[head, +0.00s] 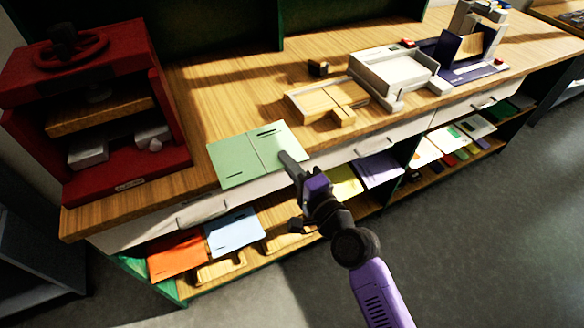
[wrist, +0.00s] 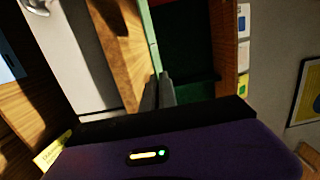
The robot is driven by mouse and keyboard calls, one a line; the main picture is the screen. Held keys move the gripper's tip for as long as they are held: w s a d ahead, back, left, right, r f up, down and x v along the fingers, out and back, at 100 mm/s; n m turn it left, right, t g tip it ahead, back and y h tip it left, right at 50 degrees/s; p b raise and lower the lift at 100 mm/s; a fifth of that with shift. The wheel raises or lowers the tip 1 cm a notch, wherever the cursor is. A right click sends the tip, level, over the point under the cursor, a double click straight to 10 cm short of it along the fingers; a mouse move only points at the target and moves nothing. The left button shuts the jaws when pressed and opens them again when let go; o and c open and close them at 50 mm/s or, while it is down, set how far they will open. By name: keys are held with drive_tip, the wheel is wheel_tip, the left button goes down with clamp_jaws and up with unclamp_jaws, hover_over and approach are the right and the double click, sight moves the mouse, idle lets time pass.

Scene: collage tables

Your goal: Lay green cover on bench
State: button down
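The green cover (head: 238,160) is a flat, pale green folder, opened out, with a middle crease and dark slots. It is level over the front edge of the wooden bench (head: 185,110), between the red press and the wooden block tray. In the wrist view the cover (wrist: 149,35) shows nearly edge-on as a thin green strip running into the fingertips. My gripper (head: 287,160) is at the cover's right front edge, its fingers close together on that edge (wrist: 158,90). A dark shadow lies on the bench beside the cover in the wrist view. I cannot tell whether the cover touches the bench.
A red press (head: 85,110) stands at the left. A wooden block tray (head: 325,100) and a white machine (head: 395,75) stand to the right. Orange (head: 177,253), blue (head: 234,232) and other covers lie on the shelf below. Bare bench lies behind the green cover.

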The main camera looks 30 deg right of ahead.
drive_tip(key=w+f+b, duration=0.4)
drive_tip(key=w+f, duration=0.1)
drive_tip(key=shift+w+f, duration=0.2)
drive_tip(key=shift+f, duration=0.1)
drive_tip(key=c, duration=2.1)
unclamp_jaws()
drive_tip(key=shift+c, duration=0.2)
drive_tip(key=o, duration=0.5)
drive_tip(key=shift+f, duration=0.1)
drive_tip(key=shift+o, duration=0.2)
drive_tip(key=s+r+b, duration=0.1)
drive_tip(key=s, duration=0.6)
drive_tip(key=shift+s+d+b, duration=0.35)
drive_tip(key=shift+d+b, duration=0.05)
drive_tip(key=shift+d, duration=0.05)
